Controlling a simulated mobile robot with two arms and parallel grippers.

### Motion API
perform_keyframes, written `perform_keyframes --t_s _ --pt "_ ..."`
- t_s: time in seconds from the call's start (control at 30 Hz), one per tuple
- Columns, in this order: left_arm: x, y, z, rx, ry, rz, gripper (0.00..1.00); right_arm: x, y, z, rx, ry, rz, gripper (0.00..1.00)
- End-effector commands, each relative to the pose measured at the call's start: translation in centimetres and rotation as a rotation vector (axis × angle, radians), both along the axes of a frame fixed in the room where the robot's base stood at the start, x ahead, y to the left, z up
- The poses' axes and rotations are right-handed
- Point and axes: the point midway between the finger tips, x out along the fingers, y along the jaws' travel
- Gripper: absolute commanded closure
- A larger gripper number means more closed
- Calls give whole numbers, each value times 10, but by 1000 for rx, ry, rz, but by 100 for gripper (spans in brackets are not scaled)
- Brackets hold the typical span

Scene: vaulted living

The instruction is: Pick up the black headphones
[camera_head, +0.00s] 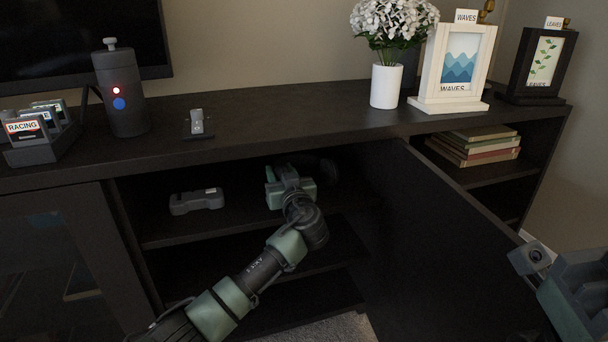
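My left arm reaches from the bottom into the open cabinet, and my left gripper (287,174) is at its upper shelf. The gripper's body hides most of its fingertips, so its opening is unclear. A dark rounded shape (328,170), apparently the black headphones, lies in shadow just right of and behind the gripper. Its outline is hard to make out, and I cannot tell whether the gripper touches it. Part of my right gripper (530,258) shows at the right edge, outside the cabinet near the open door; its finger opening is not clear.
A grey device (196,201) lies on the same shelf, left of my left gripper. The open cabinet door (440,240) stands to the right of my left arm. The cabinet top (270,115) overhangs the shelf and carries a vase (386,87), frames and a dark canister (121,95).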

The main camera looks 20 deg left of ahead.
Motion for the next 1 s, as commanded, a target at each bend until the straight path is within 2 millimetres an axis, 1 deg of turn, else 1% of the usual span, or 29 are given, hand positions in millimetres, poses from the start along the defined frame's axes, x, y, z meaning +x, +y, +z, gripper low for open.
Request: perform_keyframes --t_s 0.03,0.07,0.1,0.47,0.6,0.63,0.67,0.7,0.77,1.0 --pt "0 0 0 0 0 0 80 0 0 0 0 0 0 64" --pt "0 0 0 0 0 0 88 0 0 0 0 0 0 64" --pt "0 0 0 0 0 0 99 0 0 0 0 0 0 64" --pt "0 -1 2 -1 -2 -1 100 0 0 1 0 -1 0 64" --pt "-2 0 6 -2 -2 -1 100 -1 0 6 3 -2 2 64" --pt "-3 0 8 -3 -1 -1 100 0 -1 6 3 3 2 64" --pt "-4 0 11 -4 -1 -1 100 5 -1 2 3 23 2 64" --pt "-5 0 14 -3 -2 -2 100 10 -1 -3 2 48 1 64" --pt "-4 0 28 -4 -5 -2 100 14 -1 -4 2 68 2 64" --pt "-4 0 83 -5 -6 -2 100 25 -4 -16 10 161 7 64"
